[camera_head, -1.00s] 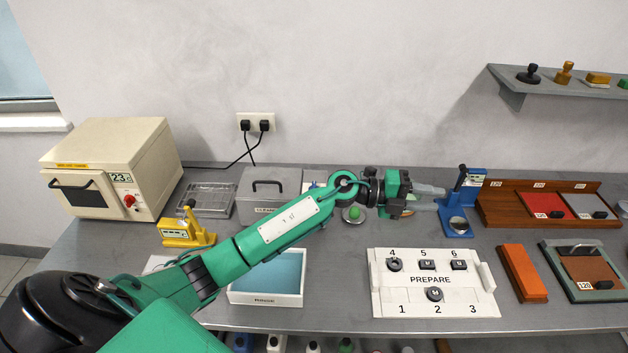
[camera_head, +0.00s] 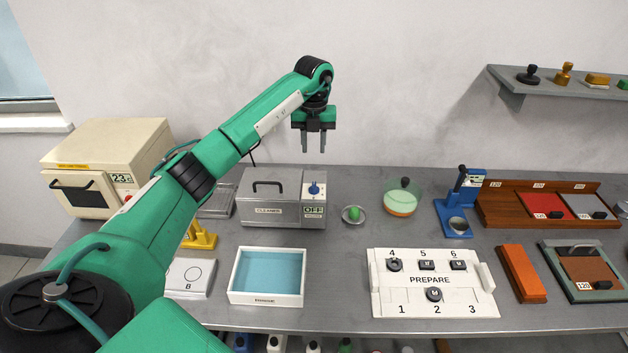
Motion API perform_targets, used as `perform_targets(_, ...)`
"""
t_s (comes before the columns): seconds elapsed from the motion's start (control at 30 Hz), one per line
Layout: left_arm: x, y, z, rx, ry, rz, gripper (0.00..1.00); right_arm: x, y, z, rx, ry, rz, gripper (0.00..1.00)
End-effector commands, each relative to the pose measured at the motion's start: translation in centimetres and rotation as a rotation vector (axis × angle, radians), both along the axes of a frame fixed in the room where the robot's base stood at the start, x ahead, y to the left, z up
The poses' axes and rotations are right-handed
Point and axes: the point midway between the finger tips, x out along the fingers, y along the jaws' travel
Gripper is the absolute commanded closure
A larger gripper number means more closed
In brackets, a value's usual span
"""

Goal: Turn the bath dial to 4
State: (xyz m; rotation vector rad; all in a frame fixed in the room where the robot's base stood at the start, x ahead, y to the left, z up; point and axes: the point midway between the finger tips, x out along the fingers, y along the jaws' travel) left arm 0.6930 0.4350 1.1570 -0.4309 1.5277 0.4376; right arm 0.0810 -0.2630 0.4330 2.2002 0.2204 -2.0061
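The bath is a grey box (camera_head: 272,205) labelled CLEANER at the back of the bench, with a black handle on its lid. Its blue dial (camera_head: 314,190) sits on a panel at its right end, above a display (camera_head: 314,210) that reads OFF. The number marks round the dial are too small to read. My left gripper (camera_head: 314,148) points down above the dial, clear of it. Its two fingers are apart with nothing between them. My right gripper is not in view.
A rinse tray (camera_head: 266,300) with blue liquid stands in front of the bath. A small dish with a green knob (camera_head: 354,214) and a glass bowl (camera_head: 402,200) stand to its right. A white PREPARE board (camera_head: 432,290) lies front right. A cream oven (camera_head: 105,165) is at the left.

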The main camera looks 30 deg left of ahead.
Motion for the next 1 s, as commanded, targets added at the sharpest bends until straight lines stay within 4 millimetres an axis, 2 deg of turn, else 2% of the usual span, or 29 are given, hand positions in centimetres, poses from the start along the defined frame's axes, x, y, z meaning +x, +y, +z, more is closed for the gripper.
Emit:
perform_targets(0.17, -0.1, -0.1, -2.8, -0.003, 0.004, -0.003, 0.67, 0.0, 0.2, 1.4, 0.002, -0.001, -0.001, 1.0)
perform_targets(0.4, -0.1, -0.2, -7.9, -0.004, 0.003, -0.003, 0.67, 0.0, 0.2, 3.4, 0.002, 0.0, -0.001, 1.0)
perform_targets(0.6, 0.0, -0.2, -11.2, -0.005, 0.0, -0.004, 0.67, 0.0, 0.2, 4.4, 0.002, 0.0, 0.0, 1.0)
perform_targets(0.8, 0.0, -0.2, -12.8, -0.004, -0.001, -0.004, 0.67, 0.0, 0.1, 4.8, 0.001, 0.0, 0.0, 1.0)
perform_targets(1.0, 0.0, -0.2, -13.0, -0.003, -0.002, -0.004, 0.67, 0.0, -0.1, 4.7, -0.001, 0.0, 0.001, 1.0)
